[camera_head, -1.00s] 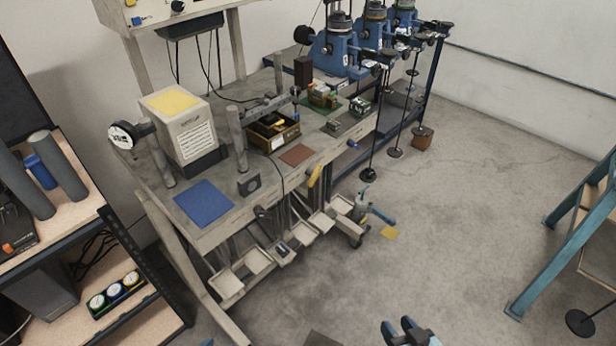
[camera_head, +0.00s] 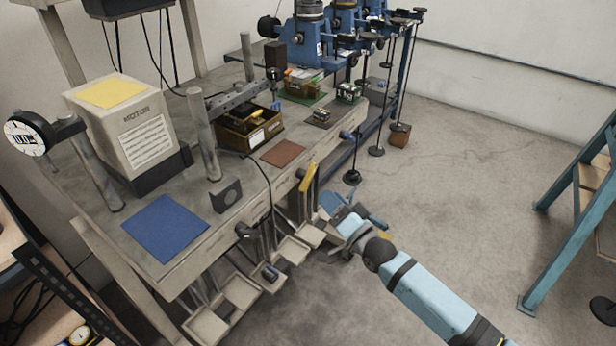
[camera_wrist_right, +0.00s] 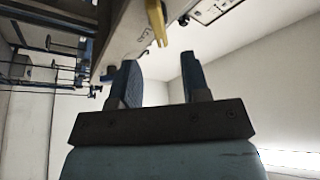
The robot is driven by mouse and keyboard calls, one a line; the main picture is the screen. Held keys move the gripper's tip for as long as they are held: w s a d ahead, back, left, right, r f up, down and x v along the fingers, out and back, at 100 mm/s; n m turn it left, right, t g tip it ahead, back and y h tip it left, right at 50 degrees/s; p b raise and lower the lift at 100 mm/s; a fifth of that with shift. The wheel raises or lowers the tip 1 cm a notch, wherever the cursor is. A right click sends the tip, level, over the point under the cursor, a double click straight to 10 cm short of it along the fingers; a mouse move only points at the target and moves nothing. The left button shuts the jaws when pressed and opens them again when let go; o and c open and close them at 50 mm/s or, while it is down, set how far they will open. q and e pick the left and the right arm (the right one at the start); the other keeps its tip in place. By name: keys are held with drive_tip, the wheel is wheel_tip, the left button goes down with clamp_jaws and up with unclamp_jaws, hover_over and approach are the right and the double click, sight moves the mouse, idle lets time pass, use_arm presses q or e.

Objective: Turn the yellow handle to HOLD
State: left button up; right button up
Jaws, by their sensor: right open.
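The yellow handle (camera_head: 308,177) sits on the front edge of the workbench (camera_head: 215,245) in the head view, slanting down. In the right wrist view the yellow handle (camera_wrist_right: 157,22) shows at the top, beyond the fingertips and between them in the picture. My right gripper (camera_head: 332,208) is just below and to the right of the handle in the head view. Its blue fingers (camera_wrist_right: 158,80) are apart with nothing between them, and they do not appear to touch the handle. My left gripper is not in view.
A blue mat (camera_head: 165,228), a motor box (camera_head: 125,125) and a brown parts bin (camera_head: 248,128) are on the bench. Small trays (camera_head: 240,292) hang below its front. A teal frame (camera_head: 570,215) stands at the right. Open floor lies between it and the bench.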

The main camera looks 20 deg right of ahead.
sight(312, 178)
drive_tip(key=x, duration=0.8)
drive_tip(key=shift+w, duration=0.25)
drive_tip(key=c, duration=0.7)
